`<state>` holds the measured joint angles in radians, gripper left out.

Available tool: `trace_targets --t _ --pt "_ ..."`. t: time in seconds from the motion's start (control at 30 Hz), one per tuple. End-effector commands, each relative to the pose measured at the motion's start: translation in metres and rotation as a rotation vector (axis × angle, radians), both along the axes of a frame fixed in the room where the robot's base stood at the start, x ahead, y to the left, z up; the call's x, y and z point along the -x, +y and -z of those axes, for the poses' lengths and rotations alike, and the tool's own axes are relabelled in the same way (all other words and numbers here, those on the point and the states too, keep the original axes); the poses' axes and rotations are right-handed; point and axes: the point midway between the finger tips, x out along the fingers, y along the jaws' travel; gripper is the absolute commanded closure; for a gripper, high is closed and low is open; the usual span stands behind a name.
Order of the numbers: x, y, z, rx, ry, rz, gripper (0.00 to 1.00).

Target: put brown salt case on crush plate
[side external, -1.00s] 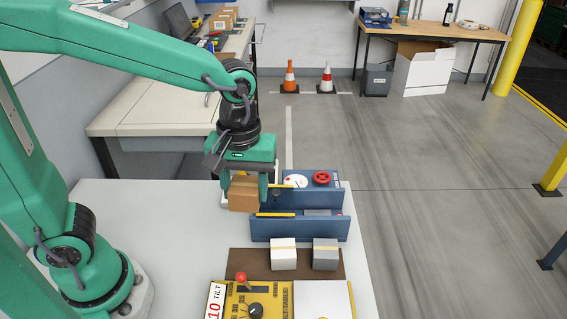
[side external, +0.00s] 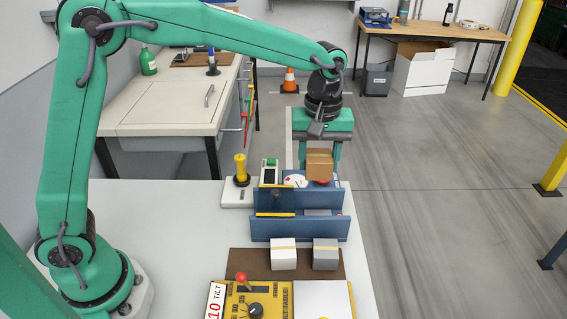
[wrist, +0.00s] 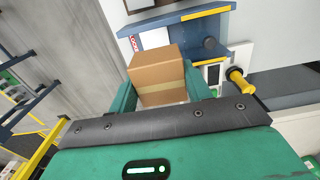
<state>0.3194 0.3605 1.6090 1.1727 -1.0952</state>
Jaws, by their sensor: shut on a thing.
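The brown salt case (side external: 319,163) is a brown cardboard box with a paler tape band. My gripper (side external: 320,170) is shut on it and holds it above the far right of the blue walled fixture (side external: 300,229). In the wrist view the case (wrist: 158,73) sits between my green fingers (wrist: 158,95), with the blue fixture (wrist: 178,24) beyond it. The case hides most of the red handwheel. I cannot tell for certain which surface is the crush plate; a grey surface (side external: 318,212) shows partly between the fixture's blue walls.
A white case (side external: 284,257) and a grey case (side external: 326,257) rest on a brown mat in front of the fixture. A yellow tilt console (side external: 253,298) with a red-knobbed lever is nearer. A yellow handle (side external: 240,168) stands left of the fixture. The table's left part is clear.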

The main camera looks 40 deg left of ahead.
Motion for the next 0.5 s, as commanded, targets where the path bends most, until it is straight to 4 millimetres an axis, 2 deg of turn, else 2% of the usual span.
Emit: trace_targets --t 0.23,0.5 --pt "-0.019 -0.002 0.006 0.0 0.0 -0.011 0.77" --pt "-0.017 -0.002 0.042 0.0 0.001 -0.01 0.77"
